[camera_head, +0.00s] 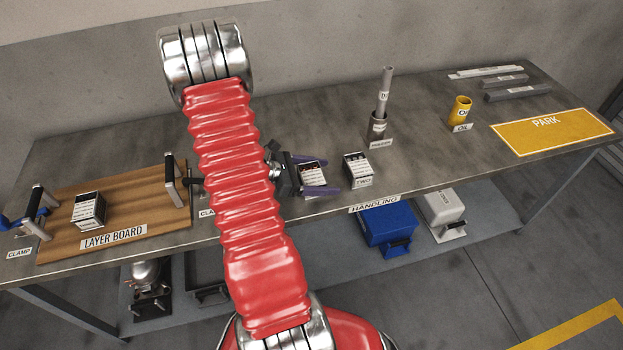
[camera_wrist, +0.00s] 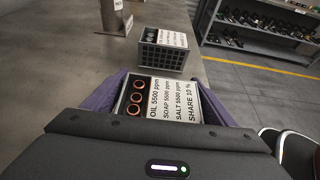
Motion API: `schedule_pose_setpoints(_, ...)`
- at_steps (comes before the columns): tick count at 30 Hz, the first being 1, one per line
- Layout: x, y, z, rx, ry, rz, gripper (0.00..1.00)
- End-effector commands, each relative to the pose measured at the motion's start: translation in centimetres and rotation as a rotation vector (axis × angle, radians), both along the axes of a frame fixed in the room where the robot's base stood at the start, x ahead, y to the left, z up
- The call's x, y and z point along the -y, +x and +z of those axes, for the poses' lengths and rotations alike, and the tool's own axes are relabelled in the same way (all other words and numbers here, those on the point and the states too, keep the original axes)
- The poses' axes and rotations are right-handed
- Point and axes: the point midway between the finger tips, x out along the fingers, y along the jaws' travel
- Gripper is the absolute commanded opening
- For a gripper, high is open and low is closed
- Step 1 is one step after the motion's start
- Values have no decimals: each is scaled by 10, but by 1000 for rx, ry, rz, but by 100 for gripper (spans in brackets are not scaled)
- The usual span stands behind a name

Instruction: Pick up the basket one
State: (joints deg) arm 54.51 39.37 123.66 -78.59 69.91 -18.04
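A small dark basket with a white printed label (camera_head: 312,176) is at the bench's front edge, between the purple fingers of my gripper (camera_head: 320,175). I take it as basket one; its name plate does not show. In the wrist view the basket (camera_wrist: 172,105) fills the space between the fingers (camera_wrist: 162,95), with copper-coloured rings at its left and the label on its right. The fingers lie close along both sides. Whether they press on it, and whether it rests on the bench, I cannot tell.
Basket two (camera_head: 357,169) stands just right, and beyond it in the wrist view (camera_wrist: 163,52). Another basket (camera_head: 88,210) sits on the layer board (camera_head: 130,205). A grey holder (camera_head: 377,126) and yellow oil cup (camera_head: 460,109) stand further right. The yellow park area (camera_head: 553,132) is clear.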

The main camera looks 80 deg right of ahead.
Motion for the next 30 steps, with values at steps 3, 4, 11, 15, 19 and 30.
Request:
schedule_pose_setpoints(3,0,0,0,0,0,0,70)
schedule_pose_setpoints(4,0,0,0,0,0,0,68)
schedule_pose_setpoints(11,0,0,0,0,0,0,51)
schedule_pose_setpoints(15,0,0,0,0,0,0,42)
schedule_pose_setpoints(19,0,0,1,0,-2,1,34)
schedule_pose_setpoints(30,1,0,5,0,-2,0,34)
